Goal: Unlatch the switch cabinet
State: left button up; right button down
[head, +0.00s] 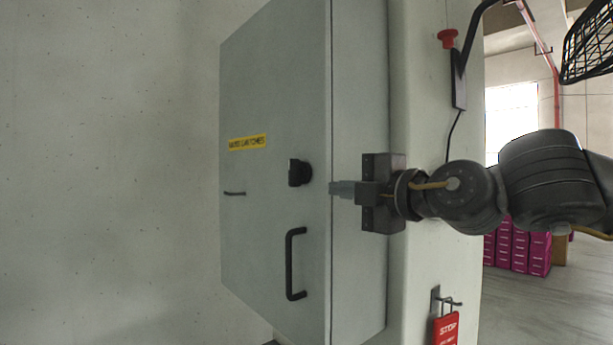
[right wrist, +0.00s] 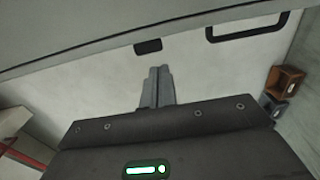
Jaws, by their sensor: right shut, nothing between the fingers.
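The grey switch cabinet (head: 270,95) is mounted on the wall, with its door shut as far as I can see. A black latch knob (head: 299,172) sits near the door's right edge, and a black bar handle (head: 294,263) is below it. A yellow label (head: 247,142) is on the door. My right gripper (head: 332,188) is shut and empty, just right of the latch knob in the head view. In the right wrist view, its fingertips (right wrist: 158,72) point toward the latch knob (right wrist: 148,46), with a visible gap. The left gripper is out of view.
A small dark lever (head: 234,193) is at the door's left side. A pale pillar (head: 425,100) stands right of the cabinet, with a red button (head: 447,38) and a red STOP tag (head: 446,329). Magenta boxes (head: 518,250) stand farther back.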

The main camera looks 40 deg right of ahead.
aim_at(297, 185)
jog(key=w+p, duration=0.4)
jog(key=w, duration=0.4)
jog(key=shift+w+d+r+p, duration=0.1)
jog(key=shift+p, duration=0.25)
jog(key=shift+w+p, duration=0.3)
jog(key=shift+w, duration=0.35)
jog(key=shift+s, duration=0.1)
